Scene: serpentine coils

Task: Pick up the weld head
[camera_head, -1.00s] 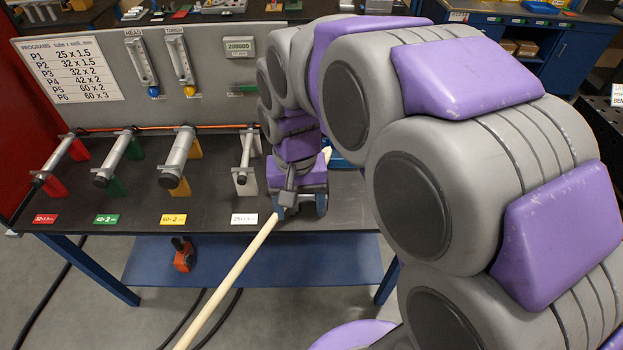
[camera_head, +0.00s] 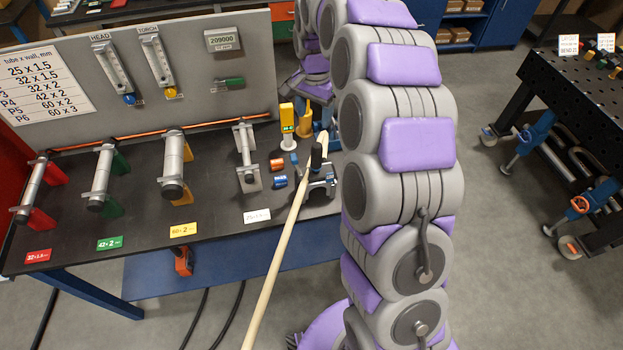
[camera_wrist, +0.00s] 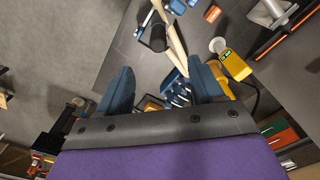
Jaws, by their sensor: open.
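What looks like the weld head (camera_head: 322,182) sits at the right end of the bench, a blue and metal clamp-like tool with a black handle and a cream hose (camera_head: 271,275). A blue and metal item (camera_wrist: 177,92) shows beyond the gap near the right finger.
A yellow device (camera_head: 287,118) stands behind the tool, and orange and blue blocks (camera_head: 278,165) lie to its left. Tubes on coloured supports (camera_head: 172,165) fill the bench to the left. A dark perforated table (camera_head: 545,100) is at the right, with clear floor between.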

